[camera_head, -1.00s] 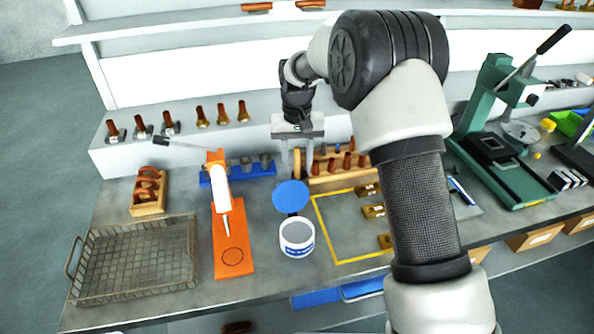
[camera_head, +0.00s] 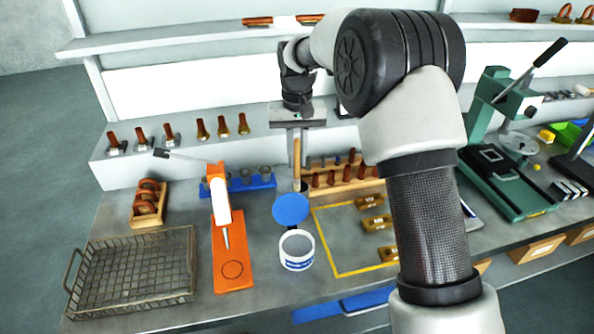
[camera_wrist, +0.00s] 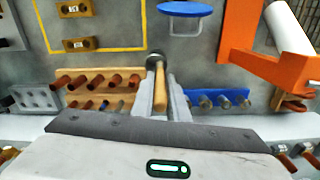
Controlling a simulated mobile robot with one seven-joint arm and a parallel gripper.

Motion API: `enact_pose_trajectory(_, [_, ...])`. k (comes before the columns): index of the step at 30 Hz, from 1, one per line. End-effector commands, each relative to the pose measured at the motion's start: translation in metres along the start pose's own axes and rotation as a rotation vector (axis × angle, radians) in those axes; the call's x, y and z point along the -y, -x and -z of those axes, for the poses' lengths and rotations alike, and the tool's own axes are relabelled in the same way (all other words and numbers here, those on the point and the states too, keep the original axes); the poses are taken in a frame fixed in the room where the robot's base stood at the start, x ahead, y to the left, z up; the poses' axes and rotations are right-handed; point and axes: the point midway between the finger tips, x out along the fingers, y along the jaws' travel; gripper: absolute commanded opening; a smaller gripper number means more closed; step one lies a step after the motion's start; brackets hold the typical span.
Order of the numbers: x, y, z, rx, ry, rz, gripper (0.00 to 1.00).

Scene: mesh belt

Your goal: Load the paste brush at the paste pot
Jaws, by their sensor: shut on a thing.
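The paste brush (camera_head: 297,155) has a pale wooden handle and a dark lower end; my gripper (camera_head: 297,152) is shut on its handle and holds it upright. In the wrist view the brush (camera_wrist: 160,88) lies between the two fingers (camera_wrist: 160,100), its dark end pointing away. The paste pot (camera_head: 297,262) is white with a blue label and stands open on the bench, nearer the camera than the brush. Its round blue lid (camera_head: 290,209) is at its back edge, and shows in the wrist view (camera_wrist: 186,9). Whether the brush's lower end touches the bench, I cannot tell.
A wooden rack of stamps (camera_head: 340,178) is close on the right and a blue rack (camera_head: 250,181) on the left. An orange stand (camera_head: 232,262) is left of the pot. A yellow-outlined area (camera_head: 340,240) with brass pieces is right. A wire basket (camera_head: 135,270) is front left.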

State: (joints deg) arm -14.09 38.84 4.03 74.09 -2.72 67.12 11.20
Motion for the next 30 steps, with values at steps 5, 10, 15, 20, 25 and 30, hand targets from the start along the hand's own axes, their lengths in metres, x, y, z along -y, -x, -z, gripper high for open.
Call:
enact_pose_trajectory(5, [-0.002,0.031,0.0,-0.002,-0.001,0.0,0.0])
enact_pose_trajectory(10, [-0.025,0.068,-0.009,0.0,-0.017,-0.002,0.0])
enact_pose_trajectory(15, [-0.073,0.043,-0.037,0.005,-0.051,-0.002,0.0])
enact_pose_trajectory(20, [-0.103,0.015,-0.061,0.004,-0.074,-0.002,0.0])
enact_pose_trajectory(25, [-0.123,-0.007,-0.087,0.002,-0.093,-0.002,0.0])
enact_pose_trajectory(30, [-0.117,-0.017,-0.116,-0.002,-0.092,-0.004,0.0])
